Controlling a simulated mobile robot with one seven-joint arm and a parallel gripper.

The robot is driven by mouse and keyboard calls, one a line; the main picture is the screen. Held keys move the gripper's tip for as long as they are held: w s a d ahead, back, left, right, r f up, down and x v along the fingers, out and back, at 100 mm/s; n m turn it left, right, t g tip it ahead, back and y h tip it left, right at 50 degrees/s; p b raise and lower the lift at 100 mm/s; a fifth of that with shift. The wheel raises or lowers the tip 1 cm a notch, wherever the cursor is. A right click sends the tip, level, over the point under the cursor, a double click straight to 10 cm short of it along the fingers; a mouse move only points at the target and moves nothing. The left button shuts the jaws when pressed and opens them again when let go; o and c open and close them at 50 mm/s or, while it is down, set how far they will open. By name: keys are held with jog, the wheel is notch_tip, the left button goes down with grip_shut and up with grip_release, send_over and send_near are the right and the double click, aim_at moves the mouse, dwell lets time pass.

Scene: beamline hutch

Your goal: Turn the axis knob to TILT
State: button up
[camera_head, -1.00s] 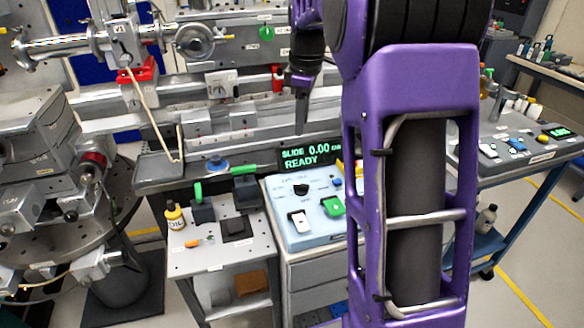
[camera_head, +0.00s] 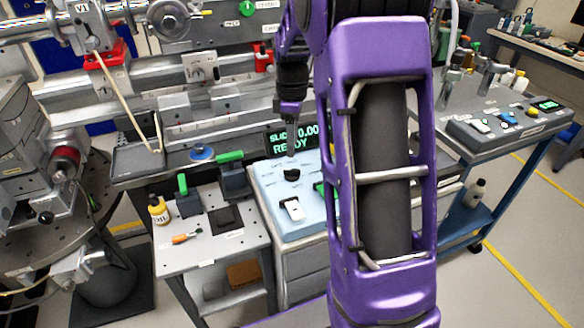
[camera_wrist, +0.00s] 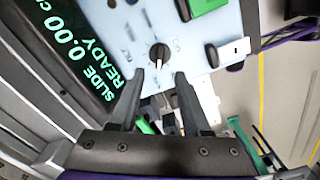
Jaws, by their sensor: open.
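The axis knob is a small round black knob (camera_head: 291,174) on the pale blue control panel (camera_head: 262,192), left of my purple arm in the head view. In the wrist view the knob (camera_wrist: 159,53) shows a light pointer line, and the small print around it is too blurred to read. My gripper (camera_wrist: 160,78) is open and empty, its two dark fingers apart. The knob appears just beyond the fingertips, roughly between them, with no contact visible. In the head view the gripper (camera_head: 290,118) hangs above and behind the panel, its tips partly lost against the display.
A display (camera_head: 292,139) reading SLIDE 0.00 READY stands behind the panel. A white switch (camera_head: 292,209) and a green control (camera_wrist: 205,6) share the panel. A cart at left holds a yellow oil bottle (camera_head: 159,209) and green-handled parts. Another control box (camera_head: 510,122) is at right.

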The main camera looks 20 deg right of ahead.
aim_at(292, 170)
notch_tip(292, 170, down, 8)
jog(key=shift+r+b, duration=0.1)
jog(key=shift+b, duration=0.45)
jog(key=shift+c, duration=0.3)
grip_shut()
